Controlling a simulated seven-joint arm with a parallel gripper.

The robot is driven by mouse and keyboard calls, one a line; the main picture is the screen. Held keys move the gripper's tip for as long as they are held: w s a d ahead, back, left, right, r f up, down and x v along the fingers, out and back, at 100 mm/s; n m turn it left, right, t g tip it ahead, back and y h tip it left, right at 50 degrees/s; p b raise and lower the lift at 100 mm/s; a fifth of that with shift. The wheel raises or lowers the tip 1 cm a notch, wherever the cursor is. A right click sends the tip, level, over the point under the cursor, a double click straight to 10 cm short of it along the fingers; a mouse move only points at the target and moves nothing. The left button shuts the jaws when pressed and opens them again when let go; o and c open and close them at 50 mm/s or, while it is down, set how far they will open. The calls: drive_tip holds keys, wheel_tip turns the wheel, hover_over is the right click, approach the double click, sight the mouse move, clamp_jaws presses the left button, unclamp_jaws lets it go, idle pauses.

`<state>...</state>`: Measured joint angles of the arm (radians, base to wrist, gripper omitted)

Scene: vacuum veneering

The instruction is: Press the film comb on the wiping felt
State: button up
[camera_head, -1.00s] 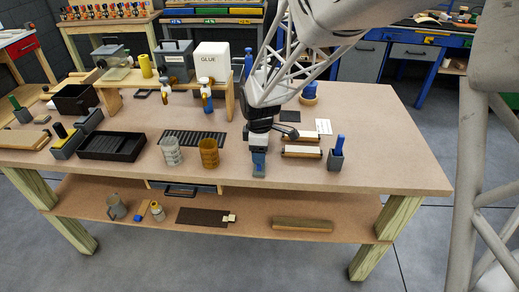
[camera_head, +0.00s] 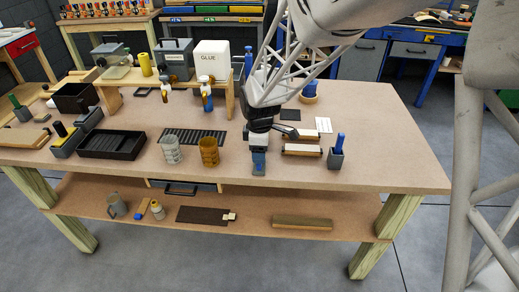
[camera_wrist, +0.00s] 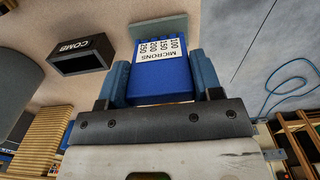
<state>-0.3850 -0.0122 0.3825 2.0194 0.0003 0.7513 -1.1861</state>
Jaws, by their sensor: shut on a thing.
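My gripper (camera_wrist: 158,82) is shut on the blue film comb, with one finger on each side of its body. The film comb (camera_wrist: 165,72) has a white label with numbers and the word MICRONS, and a flat grey plate at its far end. In the head view my gripper (camera_head: 259,153) points down over the front middle of the table, and the comb (camera_head: 258,163) hangs below it near the tabletop. I cannot tell whether it touches the table. A dark flat square (camera_head: 290,115) lies behind to the right. I cannot tell which piece is the wiping felt.
A black open holder marked COMB (camera_wrist: 82,57) shows in the wrist view and looks empty. An amber cup (camera_head: 208,152) and a clear cup (camera_head: 172,150) stand left of my gripper. Pale-topped blocks (camera_head: 302,150) and a grey pot with a blue tool (camera_head: 336,158) stand right.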

drive_tip(key=shift+f, duration=0.4)
idle(3.2)
drive_tip(key=shift+r, duration=3.05)
